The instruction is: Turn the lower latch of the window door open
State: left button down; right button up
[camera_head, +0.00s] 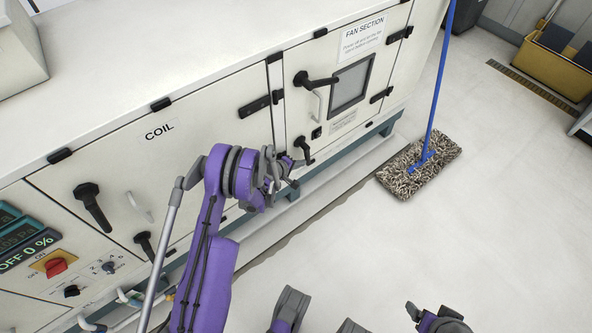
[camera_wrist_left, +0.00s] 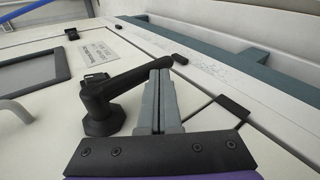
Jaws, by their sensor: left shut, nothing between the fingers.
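The window door (camera_head: 381,62) is the cream panel marked FAN SECTION, with a dark-framed window (camera_head: 352,85); it looks closed. Its lower latch (camera_head: 304,150) is a black lever low on the door's left side. In the left wrist view the latch (camera_wrist_left: 104,105) has a thick round base, and its lever reaches toward my finger tips. My left gripper (camera_head: 290,178) is shut and empty beside the lower latch. Its grey fingers (camera_wrist_left: 160,75) stand at the lever's end and hide part of it; I cannot tell whether they touch. Parts of my right arm show at the bottom edge, its fingers unclear.
The upper latch (camera_head: 315,80) and a pale handle (camera_head: 317,106) sit higher on the door. The COIL panel (camera_head: 185,150) is to the left. A mop (camera_head: 420,165) stands on the floor at right. A yellow bucket (camera_head: 553,65) is farther back.

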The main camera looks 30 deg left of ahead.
aim_at(308, 159)
pick_arm(q)
jog(key=shift+w+d+f+t+h+b, duration=0.1)
jog(key=shift+w+d+t+h+b, duration=0.2)
jog(key=shift+w+t+b, duration=0.4)
jog(key=shift+w+d+f+t+h+b, duration=0.1)
jog(key=shift+w+d+t+b, duration=0.3)
jog(key=shift+w, duration=0.6)
jog(key=shift+w+d+f+t+h+b, duration=0.1)
jog(key=shift+w+d+t+h+b, duration=0.2)
jog(key=shift+w+b, duration=0.45)
jog(key=shift+w+d+t, duration=0.1)
jog(key=shift+w+t, duration=0.2)
jog(key=shift+w+d+r+t, duration=0.2)
jog(key=shift+w+r+t, duration=0.05)
jog(key=shift+w+r, duration=0.2)
jog(key=shift+w+d+r+t, duration=0.15)
jog(key=shift+w+r+t, duration=0.15)
jog(key=shift+w, duration=0.15)
pick_arm(e)
jog(key=shift+w+f, duration=0.2)
jog(key=shift+f, duration=1.2)
jog(key=shift+w+f, duration=0.15)
jog(key=shift+f, duration=1.25)
pick_arm(q)
jog(key=shift+w, duration=0.1)
